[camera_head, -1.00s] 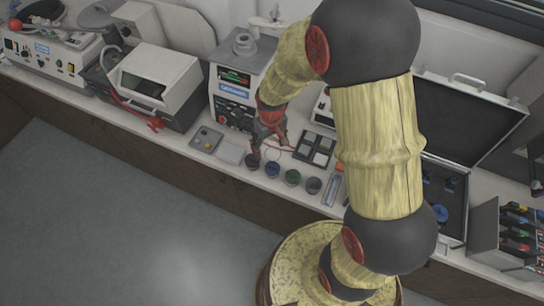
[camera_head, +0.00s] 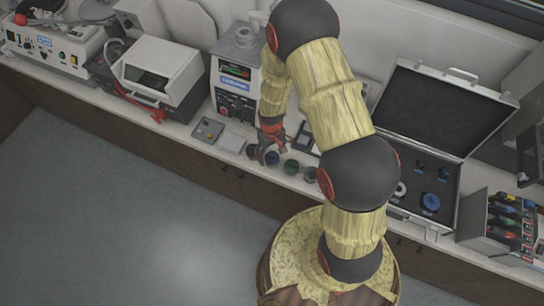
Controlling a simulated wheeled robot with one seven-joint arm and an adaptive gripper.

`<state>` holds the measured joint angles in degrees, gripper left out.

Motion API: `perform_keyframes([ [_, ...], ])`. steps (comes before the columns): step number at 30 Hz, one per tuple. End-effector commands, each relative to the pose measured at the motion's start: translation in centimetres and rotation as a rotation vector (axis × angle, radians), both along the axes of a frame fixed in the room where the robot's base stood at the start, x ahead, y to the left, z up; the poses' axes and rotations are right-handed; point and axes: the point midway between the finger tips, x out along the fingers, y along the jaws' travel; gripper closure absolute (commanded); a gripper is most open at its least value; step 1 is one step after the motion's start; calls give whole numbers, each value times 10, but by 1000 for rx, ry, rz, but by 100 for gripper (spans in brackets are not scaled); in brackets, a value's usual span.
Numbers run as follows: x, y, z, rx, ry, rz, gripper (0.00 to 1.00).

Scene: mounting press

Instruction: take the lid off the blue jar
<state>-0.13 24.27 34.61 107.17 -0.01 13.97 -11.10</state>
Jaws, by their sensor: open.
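The blue jar (camera_head: 273,159) stands in a row of small jars near the front edge of the bench. My gripper (camera_head: 269,152) is at the blue jar, pointing down with open fingers, and hides part of it. I cannot tell whether the fingers are around the jar or just above it, or whether they touch it. The lid is too small to make out apart from the jar. A green jar (camera_head: 291,167) stands just to the right, and a dark jar (camera_head: 252,152) just to the left.
A grey jar (camera_head: 310,174) stands right of the green one. A flat grey pad (camera_head: 232,142) and a small panel (camera_head: 208,130) lie to the left. The press (camera_head: 235,80) stands behind.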

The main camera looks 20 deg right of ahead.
Motion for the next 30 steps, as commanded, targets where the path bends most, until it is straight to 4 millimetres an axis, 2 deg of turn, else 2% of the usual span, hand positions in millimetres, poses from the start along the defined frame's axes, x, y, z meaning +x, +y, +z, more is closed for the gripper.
perform_keyframes([
  [9,0,0,-5,0,-1,0,34],
  [25,0,0,-5,0,0,0,64],
  [30,0,0,-5,0,-1,0,65],
])
